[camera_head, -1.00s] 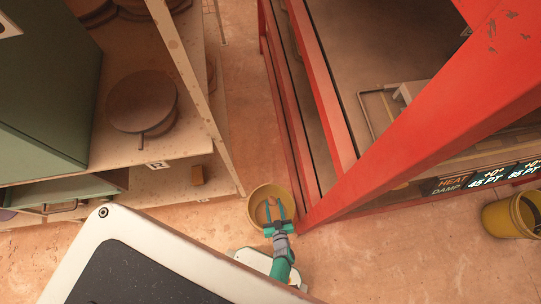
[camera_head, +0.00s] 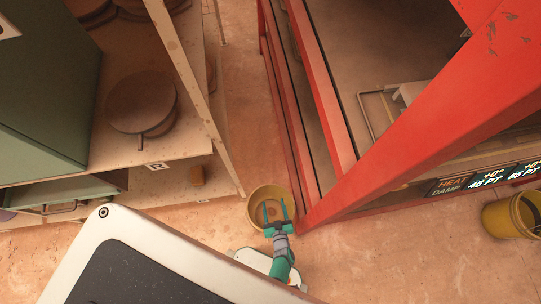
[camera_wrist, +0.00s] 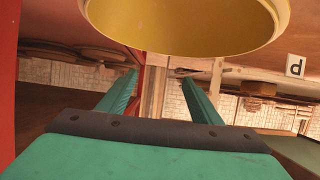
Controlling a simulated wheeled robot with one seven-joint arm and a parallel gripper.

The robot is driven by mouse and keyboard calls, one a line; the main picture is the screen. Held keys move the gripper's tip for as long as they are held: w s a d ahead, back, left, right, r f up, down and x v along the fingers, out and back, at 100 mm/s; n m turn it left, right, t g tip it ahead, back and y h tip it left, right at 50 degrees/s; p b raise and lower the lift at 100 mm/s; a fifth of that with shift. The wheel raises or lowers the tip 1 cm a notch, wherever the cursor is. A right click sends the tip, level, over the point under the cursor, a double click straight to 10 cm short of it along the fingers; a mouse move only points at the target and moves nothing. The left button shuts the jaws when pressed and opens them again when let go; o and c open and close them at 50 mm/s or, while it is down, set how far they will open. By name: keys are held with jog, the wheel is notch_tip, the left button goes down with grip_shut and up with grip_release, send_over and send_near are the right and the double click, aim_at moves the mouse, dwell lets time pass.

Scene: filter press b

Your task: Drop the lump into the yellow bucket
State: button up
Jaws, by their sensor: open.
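A yellow bucket (camera_head: 252,211) stands on the floor by the foot of the red frame. It also fills the top of the wrist view (camera_wrist: 185,32), where the picture is upside down. My gripper (camera_head: 275,202) is at this bucket, its teal fingers over the mouth in the head view. The fingers are spread apart, and nothing shows between them in the wrist view (camera_wrist: 159,78). I cannot make out the lump clearly in any view now; the bucket's inside is partly hidden by the fingers.
A second yellow bucket (camera_head: 497,217) stands at the far right by the red frame (camera_head: 400,140). A shelf rack (camera_head: 190,90) with round discs (camera_head: 143,100) and a small brown block (camera_head: 197,175) is on the left. The floor at lower right is clear.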

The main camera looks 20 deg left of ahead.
jog(key=v, duration=1)
jog(key=shift+s+d+r, duration=0.15)
jog(key=shift+s, duration=0.1)
jog(key=shift+w, duration=0.1)
jog(key=s+d+r+m+t+h, duration=0.1)
jog(key=r+m+t+h, duration=0.1)
jog(key=r, duration=2.2)
jog(key=s+d+r+m+t+h, duration=0.2)
jog(key=r+m+h, duration=0.2)
jog(key=r, duration=1.9)
jog(key=shift+s+d+r+m+h, duration=0.3)
jog(key=shift+r+m+h, duration=0.1)
jog(key=shift+h, duration=0.4)
